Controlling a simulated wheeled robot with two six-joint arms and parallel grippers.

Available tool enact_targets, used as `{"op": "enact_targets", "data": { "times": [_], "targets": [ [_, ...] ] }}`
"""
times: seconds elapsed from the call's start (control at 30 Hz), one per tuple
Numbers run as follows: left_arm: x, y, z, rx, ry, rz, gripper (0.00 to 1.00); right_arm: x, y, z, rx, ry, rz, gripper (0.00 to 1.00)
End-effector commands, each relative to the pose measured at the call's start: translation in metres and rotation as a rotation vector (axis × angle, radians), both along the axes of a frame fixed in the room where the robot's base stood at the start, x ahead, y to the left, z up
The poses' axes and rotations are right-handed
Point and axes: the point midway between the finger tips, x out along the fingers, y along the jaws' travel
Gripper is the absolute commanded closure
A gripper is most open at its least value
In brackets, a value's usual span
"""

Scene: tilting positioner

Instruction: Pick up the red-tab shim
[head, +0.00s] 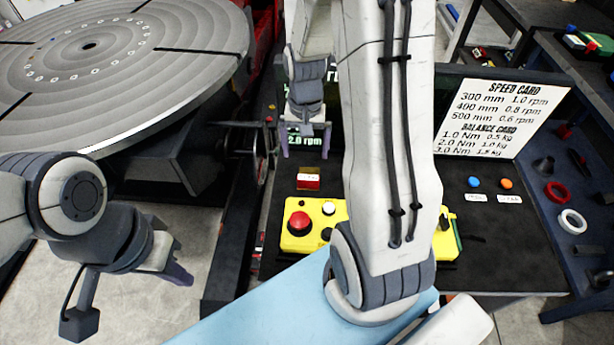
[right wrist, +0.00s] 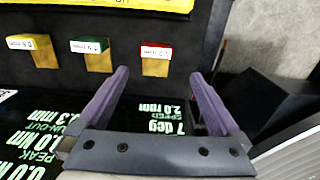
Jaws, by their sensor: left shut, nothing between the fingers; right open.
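The red-tab shim (right wrist: 156,59) shows in the right wrist view as a tan piece with a red and white labelled tab on a dark panel. It also shows in the head view (head: 309,183), below my right gripper. My right gripper (head: 306,150) is open and empty. In the right wrist view its two purple fingers (right wrist: 160,76) point toward the red-tab shim, which appears between and just beyond the tips, apart from them. My left gripper (head: 177,274) is shut and empty, over the floor at the lower left.
A green-tab shim (right wrist: 97,57) and a yellow-tab shim (right wrist: 41,49) stand left of the red one in the wrist view. A yellow control box (head: 298,236) with a red button lies nearer me. A lit display (right wrist: 150,122) is under the fingers. A round turntable (head: 190,60) fills the upper left.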

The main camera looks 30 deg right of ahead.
Motion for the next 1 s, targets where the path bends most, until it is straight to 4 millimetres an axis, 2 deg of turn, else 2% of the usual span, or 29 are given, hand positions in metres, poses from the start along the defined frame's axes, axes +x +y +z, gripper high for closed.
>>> {"op": "enact_targets", "data": {
  "times": [0.2, 0.47, 0.7, 0.83, 1.0],
  "targets": [
    [0.0, 0.0, 0.002, 0.0, 0.0, 0.0, 1.0, -0.002, -0.001, -0.035, 0.001, 0.005, -0.003, 0.0],
    [0.0, 0.0, 0.007, 0.0, 0.0, 0.0, 1.0, -0.004, -0.003, -0.054, 0.002, 0.006, -0.004, 0.0],
    [0.0, 0.0, 0.014, 0.0, 0.0, 0.0, 1.0, -0.007, -0.005, -0.087, 0.003, 0.007, -0.003, 0.0],
    [0.0, 0.0, 0.015, 0.0, 0.0, 0.001, 1.0, -0.006, -0.005, -0.097, 0.002, 0.004, -0.003, 0.0],
    [0.0, 0.0, 0.015, 0.0, 0.0, 0.001, 1.0, -0.006, -0.006, -0.098, 0.0, 0.0, -0.003, 0.0]
  ]
}}
